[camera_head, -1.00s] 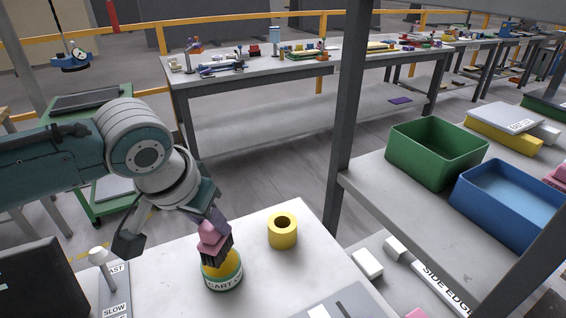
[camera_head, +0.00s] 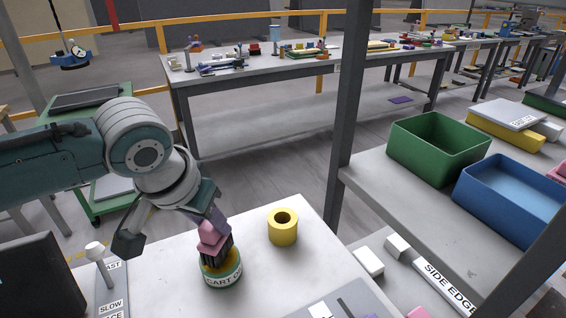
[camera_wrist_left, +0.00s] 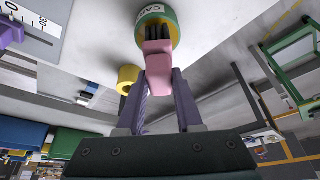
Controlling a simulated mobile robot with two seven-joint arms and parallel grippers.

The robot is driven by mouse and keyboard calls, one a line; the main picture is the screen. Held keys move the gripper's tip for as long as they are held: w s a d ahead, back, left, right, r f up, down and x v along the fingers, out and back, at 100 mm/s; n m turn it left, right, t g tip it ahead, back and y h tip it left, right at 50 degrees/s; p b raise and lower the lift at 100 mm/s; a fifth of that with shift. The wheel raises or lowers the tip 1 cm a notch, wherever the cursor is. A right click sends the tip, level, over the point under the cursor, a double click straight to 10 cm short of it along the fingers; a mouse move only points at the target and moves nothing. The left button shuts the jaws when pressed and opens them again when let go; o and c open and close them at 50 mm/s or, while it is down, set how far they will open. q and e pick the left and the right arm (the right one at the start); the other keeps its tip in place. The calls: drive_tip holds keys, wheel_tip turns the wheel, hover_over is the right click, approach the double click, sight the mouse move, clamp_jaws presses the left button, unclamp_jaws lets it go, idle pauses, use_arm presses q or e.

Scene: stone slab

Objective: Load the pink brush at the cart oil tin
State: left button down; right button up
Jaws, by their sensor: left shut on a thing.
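The pink brush (camera_head: 211,236) is held bristles down in my left gripper (camera_head: 208,215). In the left wrist view the pink brush (camera_wrist_left: 158,66) sits between the two purple fingers of the gripper (camera_wrist_left: 160,92). The cart oil tin (camera_head: 221,278), yellow with a green and white labelled band, stands on the near table. The dark bristles are at the tin's open top; how deep they reach is hidden. The tin also shows in the left wrist view (camera_wrist_left: 157,17). My right gripper is not seen.
A yellow ring-shaped roll (camera_head: 283,229) stands right of the tin on the pale table (camera_head: 330,262). A lever panel (camera_head: 110,285) marked FAST and SLOW is at left. A dark post (camera_head: 352,110), a green bin (camera_head: 437,150) and a blue bin (camera_head: 510,200) are at right.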

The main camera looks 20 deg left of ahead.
use_arm(q)
drive_tip(key=shift+f+b, duration=0.3)
drive_tip(key=shift+f, duration=0.2)
drive_tip(key=shift+f, duration=0.1)
idle(1.6)
wheel_tip(320, 180, up, 7)
drive_tip(key=p, duration=0.8)
drive_tip(key=shift+p, duration=0.3)
